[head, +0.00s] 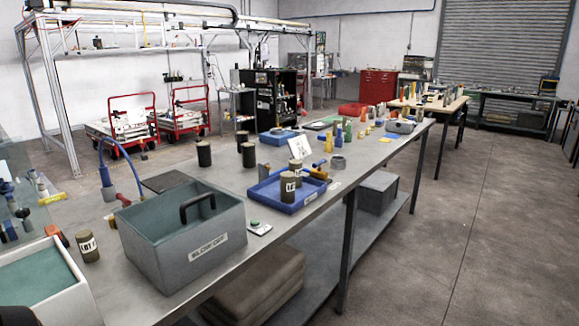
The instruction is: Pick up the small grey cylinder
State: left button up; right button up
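A short grey cylinder (338,162) stands on the long grey workbench (225,262), just right of the far corner of a blue tray. It is small in the picture, and I cannot tell whether its top is hollow. It is the only small grey cylinder I can make out; several taller dark cylinders, such as one near the bench's middle (203,153), stand elsewhere.
The blue tray (316,193) holds dark labelled cylinders and a yellow-and-blue item. A grey handled box (160,262) and a white bin (75,303) fill the near end. Bottles crowd the far end. Open floor lies right of the bench.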

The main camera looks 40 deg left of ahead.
aim_at(295, 165)
jog(key=i+u, duration=0.25)
jog(key=i, duration=0.15)
jog(key=i+l+u, duration=0.5)
jog(key=i, duration=0.2)
